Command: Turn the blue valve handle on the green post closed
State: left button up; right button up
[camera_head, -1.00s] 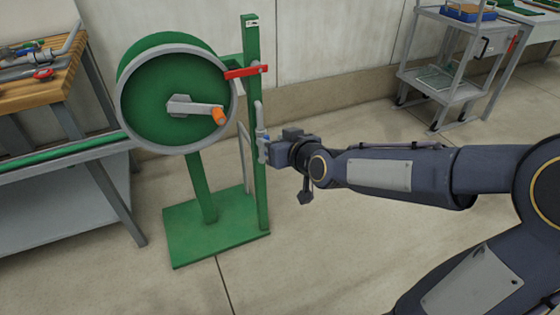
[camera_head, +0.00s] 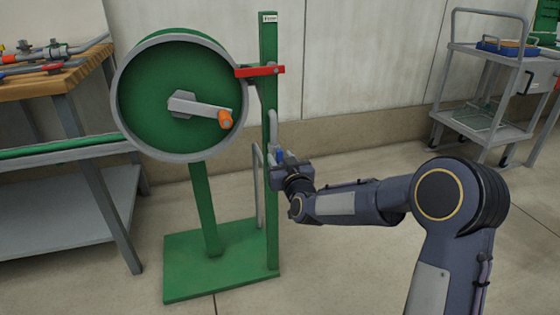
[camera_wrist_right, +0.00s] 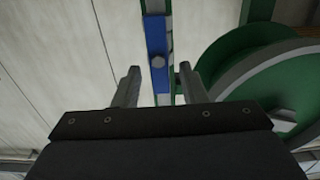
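The green post (camera_head: 269,45) stands right of the green hose reel. The blue valve handle (camera_head: 280,156) is a small patch low on the post's right side, mostly hidden by my right gripper (camera_head: 279,164). In the right wrist view the blue handle (camera_wrist_right: 156,35) is a long upright bar with a bolt head. There my right gripper (camera_wrist_right: 160,84) has its two fingers apart, one on each side of the bar's line. The fingers look clear of the bar. How far the bar reaches between them is hard to tell. My left gripper is out of view.
A red lever (camera_head: 259,71) crosses the post higher up. The reel (camera_head: 150,110) has an orange-knobbed crank (camera_head: 225,119) close left of the post. A wooden-topped bench (camera_head: 60,80) is at left, a grey cart (camera_head: 480,125) at right. Floor between post and cart is clear.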

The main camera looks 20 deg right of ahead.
jog(key=shift+w, duration=0.8)
grip_shut()
